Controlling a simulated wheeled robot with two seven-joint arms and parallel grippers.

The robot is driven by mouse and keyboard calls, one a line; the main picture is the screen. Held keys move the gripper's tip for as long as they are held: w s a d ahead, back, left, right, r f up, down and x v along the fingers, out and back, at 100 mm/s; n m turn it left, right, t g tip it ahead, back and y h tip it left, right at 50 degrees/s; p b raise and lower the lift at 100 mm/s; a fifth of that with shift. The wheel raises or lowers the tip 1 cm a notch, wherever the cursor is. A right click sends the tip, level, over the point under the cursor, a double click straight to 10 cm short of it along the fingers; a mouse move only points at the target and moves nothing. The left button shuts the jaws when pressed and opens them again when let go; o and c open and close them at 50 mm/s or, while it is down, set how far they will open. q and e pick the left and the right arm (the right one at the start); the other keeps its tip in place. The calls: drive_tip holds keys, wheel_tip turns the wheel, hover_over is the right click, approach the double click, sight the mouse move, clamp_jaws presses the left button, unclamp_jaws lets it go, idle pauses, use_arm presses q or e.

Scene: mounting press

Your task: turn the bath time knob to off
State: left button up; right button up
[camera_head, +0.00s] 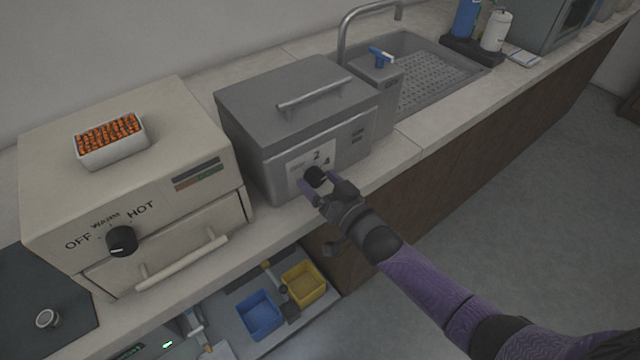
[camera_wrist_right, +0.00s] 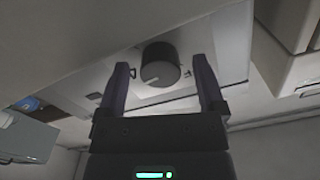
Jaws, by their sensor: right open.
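The bath time knob (camera_head: 316,177) is a black round knob on a pale label plate at the front of the grey bath (camera_head: 305,110). My right gripper (camera_head: 328,188) is at the knob, coming from the lower right. In the right wrist view my right gripper (camera_wrist_right: 162,85) is open, with the knob (camera_wrist_right: 160,66) between and just beyond its two fingertips. A pale pointer line shows on the knob's face. My left gripper is not in view.
A beige oven (camera_head: 130,190) with its own OFF, WARM, HOT knob (camera_head: 121,241) stands left, an orange-filled white tray (camera_head: 112,139) on top. A sink (camera_head: 430,75) is behind right. Blue (camera_head: 260,314) and yellow (camera_head: 303,283) bins sit below the counter.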

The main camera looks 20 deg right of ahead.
drive_tip(key=shift+c, duration=0.2)
clamp_jaws()
